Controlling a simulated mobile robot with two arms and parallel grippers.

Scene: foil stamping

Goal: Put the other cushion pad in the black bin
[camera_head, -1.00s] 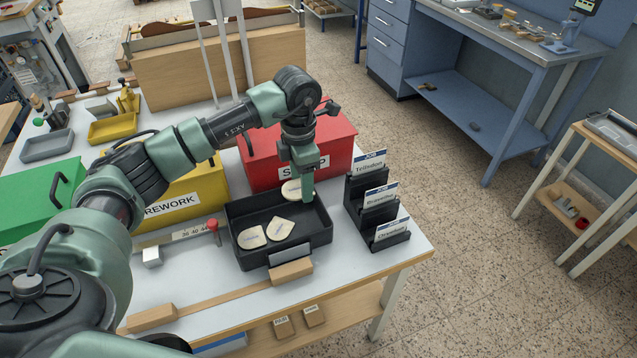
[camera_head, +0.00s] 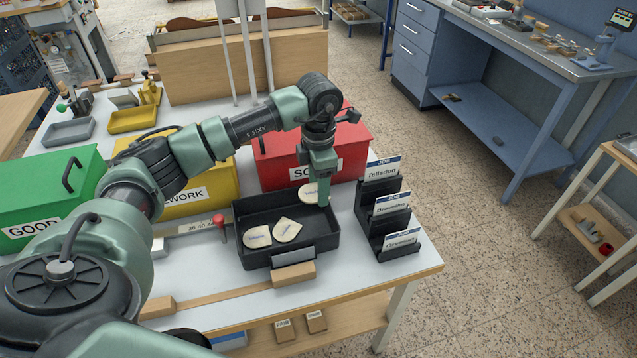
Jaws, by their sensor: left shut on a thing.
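The black bin (camera_head: 243,221) is a shallow open tray near the front of the white table. Two pale cushion pads lie in it, one at the left (camera_head: 257,237) and one beside it (camera_head: 286,230). My left gripper (camera_head: 322,188) points down over the bin's back right corner. It is shut on another pale cushion pad (camera_head: 307,195), partly hidden by the fingers. I cannot tell whether this pad touches the bin. My right gripper is not in view.
Behind the bin stand a red box (camera_head: 350,150), a yellow box (camera_head: 208,185) and a green box (camera_head: 50,190). A black card holder (camera_head: 367,215) with job cards stands close to the right. A wooden block (camera_head: 294,273) lies in front.

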